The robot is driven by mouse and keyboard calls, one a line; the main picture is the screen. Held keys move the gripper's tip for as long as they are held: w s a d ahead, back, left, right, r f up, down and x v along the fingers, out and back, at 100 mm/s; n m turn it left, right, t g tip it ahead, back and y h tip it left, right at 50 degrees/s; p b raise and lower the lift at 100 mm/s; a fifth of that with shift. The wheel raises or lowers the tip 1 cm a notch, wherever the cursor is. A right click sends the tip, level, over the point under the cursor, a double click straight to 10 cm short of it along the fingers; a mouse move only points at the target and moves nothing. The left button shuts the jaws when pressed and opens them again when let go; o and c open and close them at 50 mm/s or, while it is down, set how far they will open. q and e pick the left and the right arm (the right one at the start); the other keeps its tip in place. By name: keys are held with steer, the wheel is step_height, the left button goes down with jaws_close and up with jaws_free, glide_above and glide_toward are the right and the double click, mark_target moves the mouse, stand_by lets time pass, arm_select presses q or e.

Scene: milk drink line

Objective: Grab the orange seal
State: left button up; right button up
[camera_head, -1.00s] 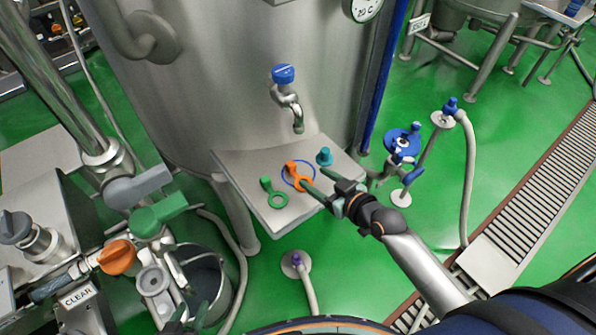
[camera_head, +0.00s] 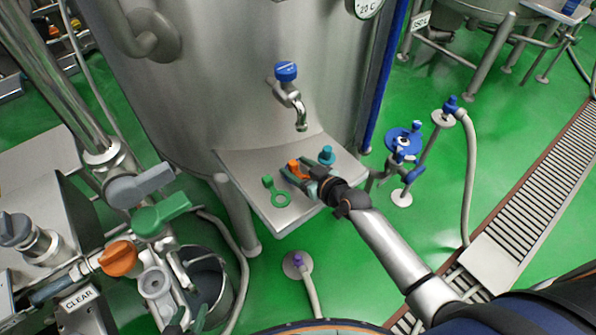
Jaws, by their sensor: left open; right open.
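The orange seal (camera_head: 294,165) lies on the small metal shelf (camera_head: 270,213) at the front of the big tank. My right gripper (camera_head: 301,171) is open over the seal, its fingers around or just above it; the gripper hides much of the seal, and I cannot tell whether they touch.
A green seal (camera_head: 281,199) lies left of the orange one, and a teal seal (camera_head: 326,154) lies right of it. A blue-handled tap (camera_head: 287,74) hangs above the shelf. Valves with an orange handle (camera_head: 118,258) and a green handle (camera_head: 160,213) stand at left.

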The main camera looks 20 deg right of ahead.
jaws_close()
stand_by(0.4)
